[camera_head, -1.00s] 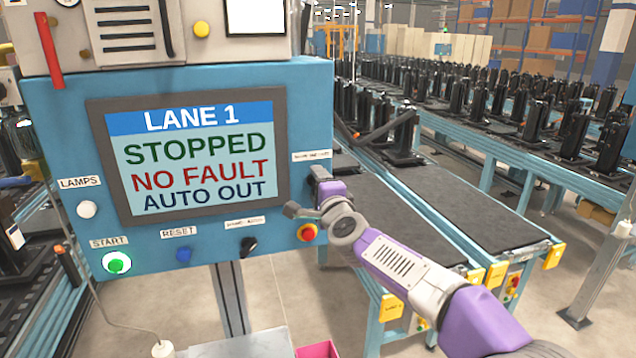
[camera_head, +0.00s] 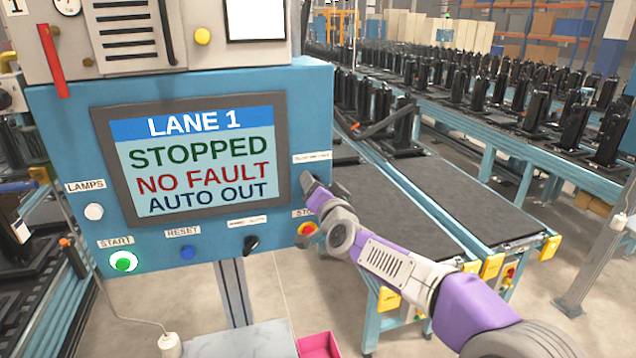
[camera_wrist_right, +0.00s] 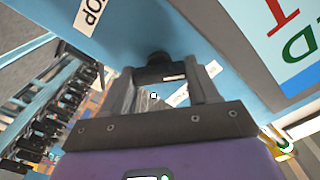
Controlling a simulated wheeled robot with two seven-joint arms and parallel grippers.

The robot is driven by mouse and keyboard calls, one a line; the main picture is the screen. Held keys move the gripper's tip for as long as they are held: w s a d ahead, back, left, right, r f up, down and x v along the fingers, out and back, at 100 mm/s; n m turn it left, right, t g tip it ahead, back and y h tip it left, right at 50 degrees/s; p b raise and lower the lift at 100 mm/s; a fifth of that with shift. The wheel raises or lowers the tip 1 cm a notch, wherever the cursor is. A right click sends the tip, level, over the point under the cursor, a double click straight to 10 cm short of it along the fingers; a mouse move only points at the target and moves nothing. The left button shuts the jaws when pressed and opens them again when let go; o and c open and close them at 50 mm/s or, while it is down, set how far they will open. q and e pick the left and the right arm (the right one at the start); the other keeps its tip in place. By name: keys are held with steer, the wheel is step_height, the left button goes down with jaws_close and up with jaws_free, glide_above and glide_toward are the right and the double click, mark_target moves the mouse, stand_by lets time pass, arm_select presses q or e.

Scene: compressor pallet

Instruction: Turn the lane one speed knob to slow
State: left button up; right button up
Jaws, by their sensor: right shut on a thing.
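The blue control panel (camera_head: 60,130) has a display reading LANE 1, STOPPED, NO FAULT, AUTO OUT. My right gripper (camera_head: 310,186) is at the panel's right edge, below a small label (camera_head: 312,158) too blurred to read. In the right wrist view, a black knob with a white mark (camera_wrist_right: 158,62) sits between the fingertips of my right gripper (camera_wrist_right: 160,80), which is shut on it. In the head view the gripper mostly hides this knob, so I cannot read its setting. My left gripper is not in view.
Below the display are the green START button (camera_head: 124,261), the blue RESET button (camera_head: 187,252) and a black selector (camera_head: 251,244). The red stop button (camera_head: 306,229) is close under my right gripper, partly covered. Conveyor lanes (camera_head: 450,200) lie to the right.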

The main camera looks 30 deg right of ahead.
steer(key=shift+n+p, duration=0.3)
steer(key=shift+n, duration=0.6)
steer(key=o, duration=1.1)
steer(key=shift+c, duration=0.2)
steer(key=shift+s, duration=0.1)
steer(key=v, duration=0.7)
steer(key=shift+s+b, duration=0.2)
steer(key=shift+b, duration=0.2)
steer(key=shift+a, duration=0.1)
